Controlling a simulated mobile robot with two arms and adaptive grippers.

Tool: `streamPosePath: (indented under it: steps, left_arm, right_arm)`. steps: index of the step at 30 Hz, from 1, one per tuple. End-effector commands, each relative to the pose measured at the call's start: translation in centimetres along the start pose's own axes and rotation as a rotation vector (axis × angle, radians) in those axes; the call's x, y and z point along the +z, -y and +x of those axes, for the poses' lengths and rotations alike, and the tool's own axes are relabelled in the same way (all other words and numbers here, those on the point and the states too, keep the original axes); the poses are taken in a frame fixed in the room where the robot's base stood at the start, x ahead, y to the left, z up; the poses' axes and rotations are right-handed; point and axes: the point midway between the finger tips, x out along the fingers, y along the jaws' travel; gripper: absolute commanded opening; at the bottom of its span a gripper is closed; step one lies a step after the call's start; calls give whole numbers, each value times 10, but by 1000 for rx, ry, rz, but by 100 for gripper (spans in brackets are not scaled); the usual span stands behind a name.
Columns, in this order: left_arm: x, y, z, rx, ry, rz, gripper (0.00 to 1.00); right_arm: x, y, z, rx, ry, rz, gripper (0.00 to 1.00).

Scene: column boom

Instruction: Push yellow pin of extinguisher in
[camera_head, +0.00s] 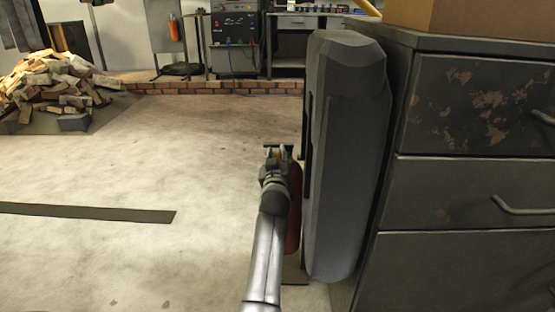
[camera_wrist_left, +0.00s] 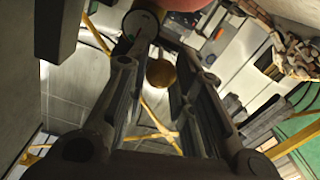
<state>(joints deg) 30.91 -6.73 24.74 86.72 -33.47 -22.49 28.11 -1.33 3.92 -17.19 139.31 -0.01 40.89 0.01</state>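A red extinguisher (camera_head: 294,222) shows in the head view as a narrow strip, mostly hidden behind my left arm and beside a tall dark grey block. In the left wrist view, a rounded red surface (camera_wrist_left: 185,4) at the top edge looks like its body, with a small round gauge-like part (camera_wrist_left: 140,22) next to it. I cannot make out the yellow pin. My left gripper (camera_head: 279,154) is at the extinguisher's upper end. In the wrist view the left gripper's fingers (camera_wrist_left: 157,60) stand apart with a gap between them, and nothing is clearly held. My right gripper is not in view.
The tall dark grey block (camera_head: 345,150) stands close to the right of my left gripper, against a metal drawer cabinet (camera_head: 470,190). A cardboard box (camera_head: 480,15) is on the cabinet. The floor to the left is open, with a brick pile (camera_head: 60,85) farther back.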

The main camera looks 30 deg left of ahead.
Motion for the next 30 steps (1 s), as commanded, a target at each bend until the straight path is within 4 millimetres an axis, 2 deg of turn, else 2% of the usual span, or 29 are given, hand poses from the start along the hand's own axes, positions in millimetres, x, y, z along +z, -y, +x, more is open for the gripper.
streamPosePath:
  steps: [1, 4, 12, 16, 30]
  left_arm:
    - [-3, 0, 0, 0, -5, 0, 31]
    - [-2, 0, 0, 0, -3, 0, 43]
    - [0, 0, 0, 0, 1, 0, 44]
    - [-7, -2, 0, 0, -1, -1, 44]
    - [-85, -22, 1, 0, -3, -1, 44]
  right_arm:
    - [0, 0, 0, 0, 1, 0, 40]
    - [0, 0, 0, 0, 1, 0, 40]
    - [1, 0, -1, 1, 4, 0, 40]
    - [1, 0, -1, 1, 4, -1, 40]
    - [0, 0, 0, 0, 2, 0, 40]
